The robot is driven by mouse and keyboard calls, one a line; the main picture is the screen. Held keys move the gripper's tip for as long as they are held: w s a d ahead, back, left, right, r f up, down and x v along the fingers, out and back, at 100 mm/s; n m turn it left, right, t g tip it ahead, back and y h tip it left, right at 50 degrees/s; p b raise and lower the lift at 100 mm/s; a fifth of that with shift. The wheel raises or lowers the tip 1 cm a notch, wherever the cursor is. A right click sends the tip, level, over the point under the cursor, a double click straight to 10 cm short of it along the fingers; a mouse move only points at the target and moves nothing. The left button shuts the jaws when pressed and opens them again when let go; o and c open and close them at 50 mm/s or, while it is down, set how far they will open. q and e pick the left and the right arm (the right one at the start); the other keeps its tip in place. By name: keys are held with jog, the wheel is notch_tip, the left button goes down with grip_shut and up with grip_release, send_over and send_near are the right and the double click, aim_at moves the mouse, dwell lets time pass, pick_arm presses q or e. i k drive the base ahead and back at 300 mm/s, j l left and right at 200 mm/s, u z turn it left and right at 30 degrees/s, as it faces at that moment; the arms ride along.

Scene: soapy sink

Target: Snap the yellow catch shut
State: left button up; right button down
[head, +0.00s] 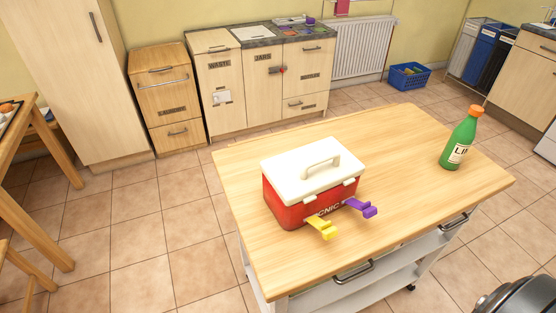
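A red picnic box (286,209) with a white lid (292,177) and a raised handle stands on the wooden-topped trolley (400,150). The lid sits down on the box. The yellow catch (323,228) is at the left of the front face and sticks outward, away from the box, not flat against it. A purple catch (361,208) to its right also sticks out. The catches cover part of the lettering on the front. Neither of my grippers is in view.
A green bottle (460,140) with an orange cap stands at the trolley top's right side. The wood in front of and right of the box is clear. A dark rounded thing (522,296) shows at the bottom right corner; I cannot tell what it is. Cabinets line the back wall.

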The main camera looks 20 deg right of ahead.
aim_at(328, 231)
jog(key=k+l, duration=0.1)
jog(key=l, duration=0.2)
jog(key=k+l, duration=0.15)
jog(key=l, duration=0.2)
jog(key=k+l, duration=0.1)
jog(key=l, duration=0.2)
jog(key=k+l, duration=0.15)
jog(key=l, duration=0.15)
